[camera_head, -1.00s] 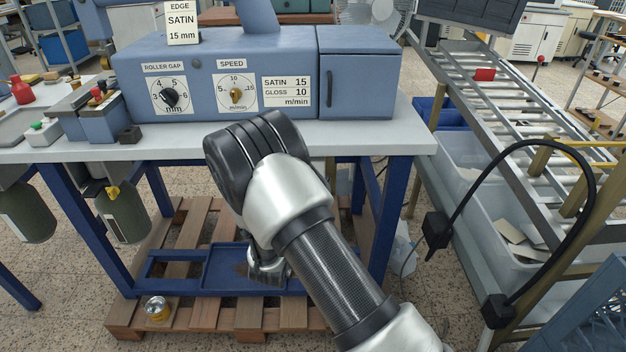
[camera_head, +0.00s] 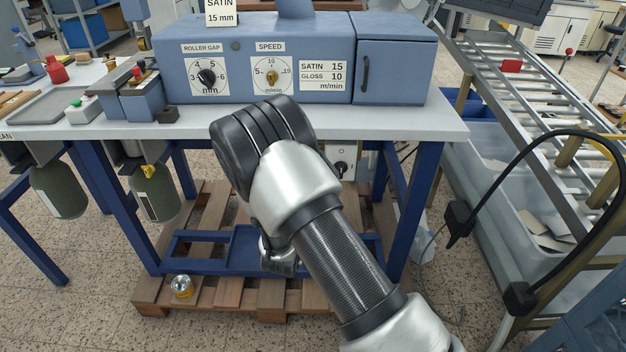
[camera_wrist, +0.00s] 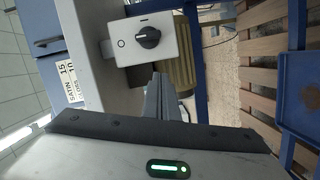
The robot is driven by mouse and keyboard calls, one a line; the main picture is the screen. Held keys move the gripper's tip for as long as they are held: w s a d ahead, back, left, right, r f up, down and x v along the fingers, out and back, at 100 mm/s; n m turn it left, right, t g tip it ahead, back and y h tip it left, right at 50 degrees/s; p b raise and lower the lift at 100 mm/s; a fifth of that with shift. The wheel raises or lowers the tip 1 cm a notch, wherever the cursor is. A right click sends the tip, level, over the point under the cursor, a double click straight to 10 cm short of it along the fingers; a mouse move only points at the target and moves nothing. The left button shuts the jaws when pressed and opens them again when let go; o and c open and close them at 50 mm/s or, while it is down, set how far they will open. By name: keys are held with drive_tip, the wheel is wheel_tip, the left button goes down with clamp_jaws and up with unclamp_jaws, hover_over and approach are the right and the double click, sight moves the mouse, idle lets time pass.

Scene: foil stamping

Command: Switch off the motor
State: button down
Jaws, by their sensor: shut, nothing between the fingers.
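A light grey switch box (camera_wrist: 168,40) with a black rotary knob (camera_wrist: 148,37) is at the top centre of the wrist view, which is turned sideways. A round O mark and a short bar mark are on its face; I cannot tell for sure which one the knob points to. The box also shows under the table in the head view (camera_head: 345,152), partly covered by my arm. A tan ribbed body, apparently the motor (camera_wrist: 182,70), is behind the box. My gripper (camera_wrist: 158,78) is shut and empty, its tips just below the box in the wrist view, seemingly apart from the knob.
The blue machine (camera_head: 395,65) with roller gap and speed dials stands on the grey table (camera_head: 420,128). Blue table legs and a wooden pallet (camera_head: 215,300) are below. A roller conveyor (camera_head: 560,125) and a black cable loop are at the right.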

drive_tip(key=v, duration=0.6)
drive_tip(key=shift+s+f+p, duration=0.2)
drive_tip(key=shift+s+p, duration=0.2)
drive_tip(key=shift+p, duration=0.05)
drive_tip(key=shift+d+r, duration=0.1)
